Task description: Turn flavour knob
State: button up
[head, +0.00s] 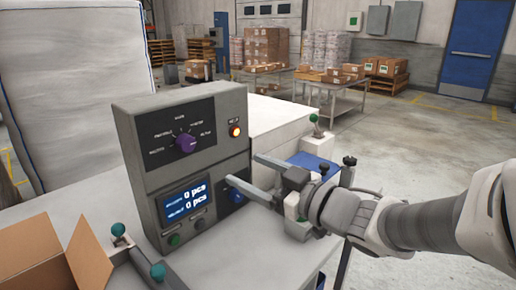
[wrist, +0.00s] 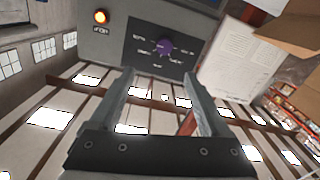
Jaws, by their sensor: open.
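The flavour knob (head: 186,143) is a purple dial on the black upper panel of a grey control box (head: 183,98), with labels set in an arc around it. In the wrist view, which is upside down, the knob (wrist: 165,46) appears beyond the fingertips, roughly in line with the gap between them. My gripper (head: 243,169) is open and empty, in front of the box to the right of and slightly lower than the knob. It is apart from the knob. The wrist view shows both fingers of my gripper (wrist: 160,76) spread with nothing between them.
A lit orange button (head: 235,132) is right of the dial panel. Below are a blue display (head: 187,198) and a blue knob (head: 237,196). Open floor lies at right.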

jog(key=b, duration=0.2)
send_near(190, 146)
jog(key=x, duration=0.8)
jog(key=shift+w+a+r, duration=0.1)
jog(key=shift+w+a, duration=0.15)
jog(key=shift+a, duration=0.1)
grip_shut()
